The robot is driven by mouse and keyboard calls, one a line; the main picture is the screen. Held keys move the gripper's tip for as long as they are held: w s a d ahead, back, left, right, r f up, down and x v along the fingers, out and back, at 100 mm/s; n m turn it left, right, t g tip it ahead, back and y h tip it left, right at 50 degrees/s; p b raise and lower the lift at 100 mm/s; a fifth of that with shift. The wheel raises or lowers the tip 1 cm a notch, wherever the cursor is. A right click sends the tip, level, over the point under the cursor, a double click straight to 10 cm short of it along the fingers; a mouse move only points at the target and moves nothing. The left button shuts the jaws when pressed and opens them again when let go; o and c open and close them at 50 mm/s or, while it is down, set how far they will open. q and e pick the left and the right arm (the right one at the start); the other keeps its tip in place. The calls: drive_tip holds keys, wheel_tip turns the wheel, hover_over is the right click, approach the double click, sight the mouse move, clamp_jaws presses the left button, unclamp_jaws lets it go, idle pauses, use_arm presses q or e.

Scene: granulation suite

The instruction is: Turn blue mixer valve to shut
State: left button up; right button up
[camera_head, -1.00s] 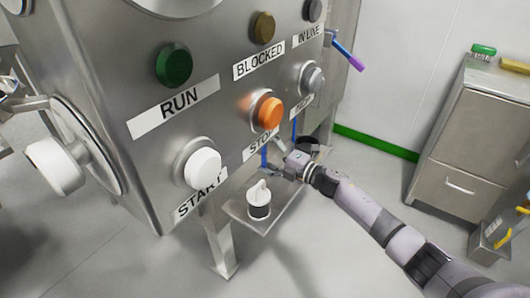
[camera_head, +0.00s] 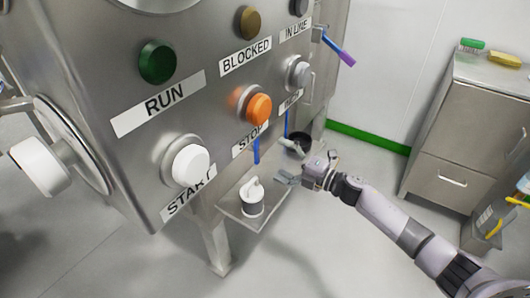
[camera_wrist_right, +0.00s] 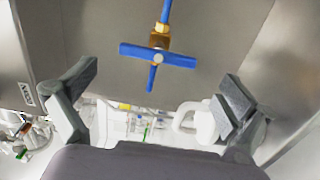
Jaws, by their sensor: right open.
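The blue valve handle (camera_wrist_right: 158,58) is a cross-shaped bar on a brass body, below a blue pipe, in the right wrist view. Its long bar lies nearly crosswise to the pipe. In the head view a short blue pipe (camera_head: 256,150) shows under the STOP button; the handle itself is not clear there. My right gripper (camera_head: 284,174) is open and empty, below the control panel and to the right of that pipe. In the right wrist view its fingers (camera_wrist_right: 158,92) stand wide apart, with the handle ahead between them and not touched. My left gripper is not in view.
A white jug (camera_head: 252,196) stands on a small steel shelf (camera_head: 236,208) under the panel, with a black bowl (camera_head: 298,143) behind. The steel panel (camera_head: 120,80) with its buttons overhangs them. A steel cabinet (camera_head: 455,140) stands at right.

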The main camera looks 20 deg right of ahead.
drive_tip(key=shift+v, duration=2.05)
